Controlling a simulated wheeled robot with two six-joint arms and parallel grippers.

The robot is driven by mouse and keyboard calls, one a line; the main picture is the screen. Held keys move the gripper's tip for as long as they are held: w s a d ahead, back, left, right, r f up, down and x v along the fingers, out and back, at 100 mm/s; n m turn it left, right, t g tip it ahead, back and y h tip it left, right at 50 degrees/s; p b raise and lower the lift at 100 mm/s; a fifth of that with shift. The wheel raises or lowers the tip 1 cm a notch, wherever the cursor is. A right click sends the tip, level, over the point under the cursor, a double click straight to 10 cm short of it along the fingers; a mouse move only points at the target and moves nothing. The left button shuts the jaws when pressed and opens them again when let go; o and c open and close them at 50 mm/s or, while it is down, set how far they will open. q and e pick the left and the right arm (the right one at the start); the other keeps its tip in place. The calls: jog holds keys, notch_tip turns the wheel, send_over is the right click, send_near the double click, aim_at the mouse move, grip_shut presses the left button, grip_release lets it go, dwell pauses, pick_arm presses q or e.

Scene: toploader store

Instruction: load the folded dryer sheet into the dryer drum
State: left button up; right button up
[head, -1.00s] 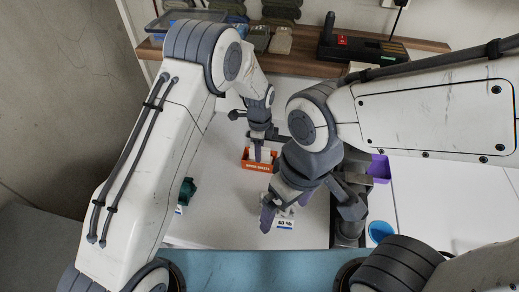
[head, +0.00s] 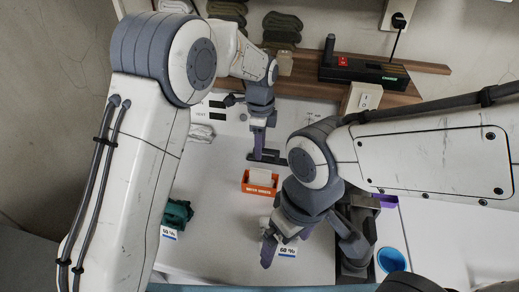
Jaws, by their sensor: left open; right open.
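An orange box (head: 259,188) with white lettering stands on the white top (head: 215,225), and pale folded sheets (head: 259,175) show in its opening. I cannot tell whether one of them is the task's folded dryer sheet. My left gripper (head: 258,150) points down just behind the box, apart from it, open, with nothing visible in it. My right gripper (head: 308,248) is lower in the view, in front and to the right of the box, open, with its fingers spread wide. I cannot make out the dryer drum.
A dark green crumpled cloth (head: 177,213) lies at left by a small 60 label (head: 168,233). Another label (head: 288,251) sits by my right gripper. A dark bar (head: 270,157) lies behind the box. A purple bin (head: 384,201) and blue round thing (head: 392,260) are at right. A wooden shelf (head: 425,68) crosses the back.

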pick_arm(q)
jog(key=s+r+n, duration=0.3)
jog(key=s, duration=0.5)
jog(key=s+r+n, duration=0.4)
jog(key=s, duration=0.5)
jog(key=s+a+n, duration=0.2)
jog(key=s+n, duration=0.1)
jog(key=s, duration=0.4)
jog(key=s+a+f+n+h, duration=0.1)
jog(key=s+a+n, duration=0.1)
jog(key=s, duration=0.5)
jog(key=shift+a+f+n, duration=0.15)
jog(key=shift+a+n, duration=0.25)
jog(key=shift+n, duration=0.1)
notch_tip(320, 180, down, 3)
jog(key=b, duration=0.2)
jog(key=shift+r+b, duration=0.2)
jog(key=shift+b, duration=0.1)
